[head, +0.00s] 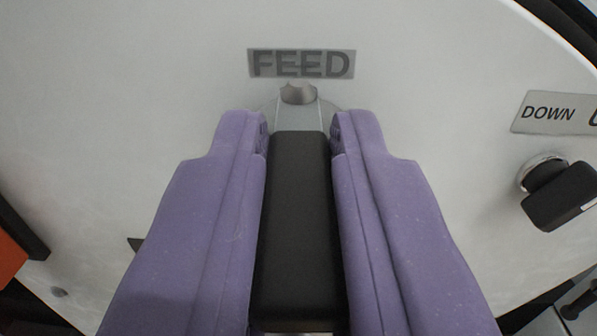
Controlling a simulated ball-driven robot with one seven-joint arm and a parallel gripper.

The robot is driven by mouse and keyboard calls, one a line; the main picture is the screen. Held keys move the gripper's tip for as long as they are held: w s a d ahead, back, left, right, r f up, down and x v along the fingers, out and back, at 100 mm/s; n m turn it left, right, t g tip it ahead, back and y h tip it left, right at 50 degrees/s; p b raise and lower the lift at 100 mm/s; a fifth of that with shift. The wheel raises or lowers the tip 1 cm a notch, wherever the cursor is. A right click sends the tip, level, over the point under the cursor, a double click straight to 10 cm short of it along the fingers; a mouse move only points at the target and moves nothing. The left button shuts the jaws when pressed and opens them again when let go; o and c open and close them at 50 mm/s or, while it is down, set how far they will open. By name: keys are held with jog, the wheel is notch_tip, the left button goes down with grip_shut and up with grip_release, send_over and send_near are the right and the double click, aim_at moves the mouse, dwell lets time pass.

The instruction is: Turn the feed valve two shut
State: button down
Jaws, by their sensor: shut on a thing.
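The feed valve (298,215) has a long black handle below a metal stem, under a grey label (301,64) that reads FEED. The handle points straight down in the picture, toward me. My gripper (298,130) has two purple fingers, one on each side of the handle, and is shut on it. The fingers hide the sides of the handle and most of its round metal base. No number shows on the label, so I cannot tell whether this is valve two.
A white panel (130,90) fills most of the view. At right, a black knob (560,196) on a metal collar sits below a label (553,113) reading DOWN, cut off by the edge. An orange part (10,260) shows at lower left.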

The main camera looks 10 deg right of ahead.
jog(key=shift+w+d+n+g+y+p, duration=0.35)
jog(key=shift+d+n+g+y+p, duration=0.85)
jog(key=shift+n+y, duration=1.4)
jog(key=shift+w+d+n+g+y+p, duration=0.3)
jog(key=shift+d+n+g+y+p, duration=1)
jog(key=shift+y, duration=2.25)
jog(key=shift+w+d+n+g+y+p, duration=0.45)
jog(key=shift+n+y+p, duration=1.3)
jog(key=shift+n+y, duration=1.1)
jog(key=shift+d+g+y, duration=0.1)
jog(key=shift+g+y, duration=0.15)
jog(key=shift+y, duration=0.05)
jog(key=c, duration=1)
grip_release()
jog(key=shift+c, duration=0.2)
jog(key=v, duration=0.7)
jog(key=shift+s+d+b, duration=0.25)
jog(key=shift+d+b, duration=0.1)
